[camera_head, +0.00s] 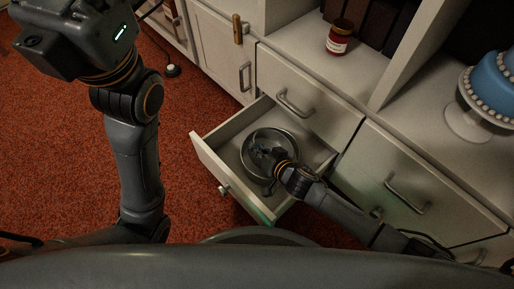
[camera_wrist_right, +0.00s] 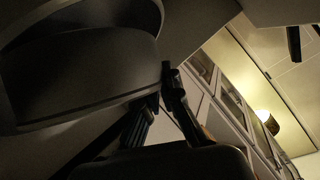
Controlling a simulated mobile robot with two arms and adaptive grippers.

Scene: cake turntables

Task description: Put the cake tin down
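A round grey metal cake tin (camera_head: 285,136) is inside the open drawer (camera_head: 206,160), in the head view. Whether it rests on the drawer floor is not clear. My right gripper (camera_head: 266,168) reaches in from the lower right and is at the tin's near rim. In the right wrist view, the tin (camera_wrist_right: 80,75) fills the upper left, dark. The fingertips of my right gripper (camera_wrist_right: 163,88) are close together at its edge and look shut on it. My left arm is at the left, and its gripper is out of view.
A blue cake (camera_head: 492,88) on a white stand (camera_head: 466,122) is at the right. Red carpet (camera_head: 45,150) is clear at the left.

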